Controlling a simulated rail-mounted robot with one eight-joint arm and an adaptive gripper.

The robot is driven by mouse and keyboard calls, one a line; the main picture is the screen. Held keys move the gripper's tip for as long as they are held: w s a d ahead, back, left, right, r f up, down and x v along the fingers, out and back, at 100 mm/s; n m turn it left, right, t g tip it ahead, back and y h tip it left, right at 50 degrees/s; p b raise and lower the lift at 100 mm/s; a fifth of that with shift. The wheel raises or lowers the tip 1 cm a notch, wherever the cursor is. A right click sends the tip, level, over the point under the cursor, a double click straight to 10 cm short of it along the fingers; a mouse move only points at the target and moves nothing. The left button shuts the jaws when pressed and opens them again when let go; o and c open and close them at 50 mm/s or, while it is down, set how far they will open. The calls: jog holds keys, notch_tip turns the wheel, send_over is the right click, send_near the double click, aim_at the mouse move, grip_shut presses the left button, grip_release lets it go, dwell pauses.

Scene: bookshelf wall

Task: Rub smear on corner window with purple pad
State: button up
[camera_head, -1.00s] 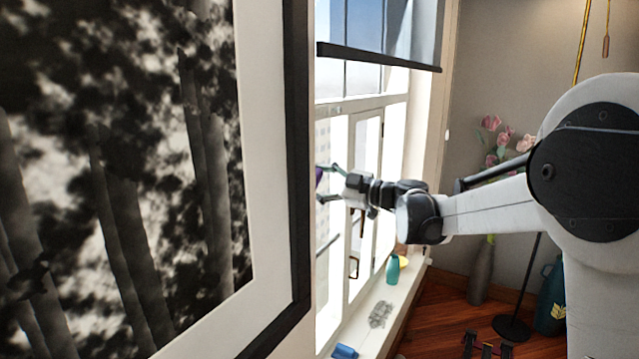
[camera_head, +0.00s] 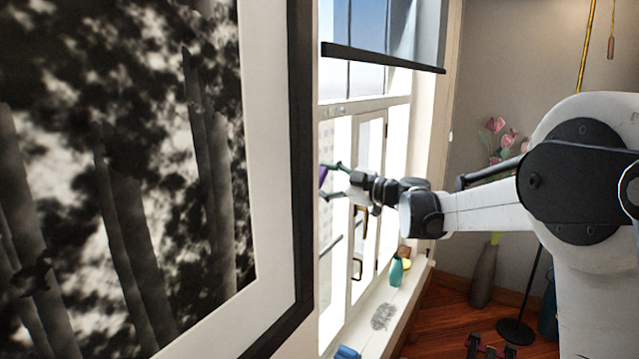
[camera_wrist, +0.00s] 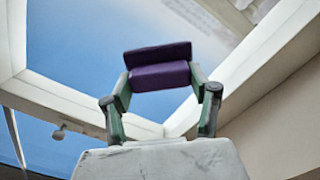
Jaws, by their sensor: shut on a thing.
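My gripper (camera_wrist: 160,100) is shut on the purple pad (camera_wrist: 160,76), which lies across its fingertips in the wrist view. In the head view the gripper (camera_head: 330,180) reaches left to the window (camera_head: 365,150), and only a sliver of the purple pad (camera_head: 323,177) shows beside the picture frame's edge. In the wrist view the pad stands in front of window glass (camera_wrist: 80,45) and pale frame bars. I cannot tell whether the pad touches the glass. I cannot make out a smear for sure.
A large framed picture (camera_head: 130,180) stands close on the left and hides part of the window. The sill (camera_head: 370,345) holds a teal bottle (camera_head: 396,270), a grey crumpled thing (camera_head: 383,316) and a blue item (camera_head: 347,352). A dark blind bar (camera_head: 385,58) hangs above.

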jog(key=w, duration=0.1)
jog(key=w+d, duration=0.1)
jog(key=w, duration=0.1)
jog(key=w+d, duration=0.1)
jog(key=shift+w+d+b, duration=0.2)
jog(key=shift+w+b, duration=0.1)
jog(key=shift+b, duration=0.1)
jog(key=shift+s, duration=0.1)
jog(key=shift+s+a+b, duration=0.25)
jog(key=shift+s+a, duration=0.35)
jog(key=shift+s, duration=0.5)
jog(key=shift+s+a+b, duration=0.2)
jog(key=shift+s+a, duration=0.45)
jog(key=shift+s, duration=0.4)
jog(key=shift+s+a+b, duration=0.25)
jog(key=shift+s+a, duration=0.35)
jog(key=shift+s, duration=0.5)
jog(key=shift+s+d, duration=0.1)
jog(key=shift+d, duration=0.35)
jog(key=shift+v, duration=2.55)
jog(key=shift+d, duration=0.1)
